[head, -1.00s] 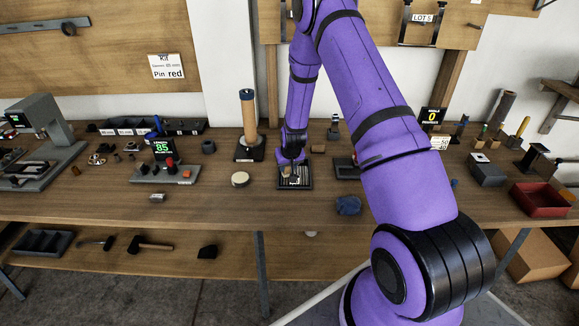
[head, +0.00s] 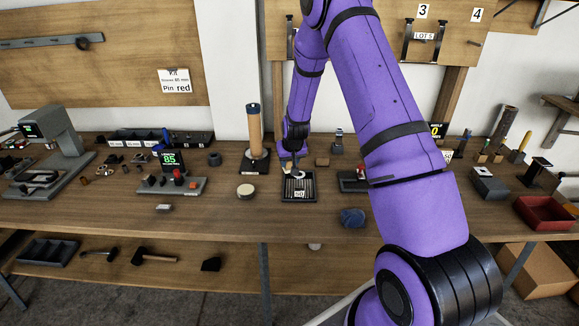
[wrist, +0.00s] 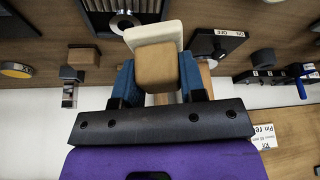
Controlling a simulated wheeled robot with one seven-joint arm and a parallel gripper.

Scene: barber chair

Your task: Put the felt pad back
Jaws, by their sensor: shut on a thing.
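My gripper (wrist: 160,85), with blue fingers, is shut on a tan block with a cream layer on its far side, which looks like the felt pad (wrist: 155,60). In the head view my gripper (head: 294,158) is at the back edge of a dark slatted tray (head: 300,198) with a small label. The held piece is small there and partly hidden by the arm. The tray also shows at the top of the wrist view (wrist: 98,6), with a round metal piece (wrist: 122,22) on it. The held piece appears clear of the tray.
A cream disc (head: 246,191) lies left of the tray. A tall tan cylinder (head: 254,130) stands on a black base behind it. A brown block (head: 322,161) is to the right, and a crumpled blue cloth (head: 352,217) is in front right. Bare bench lies in front of the tray.

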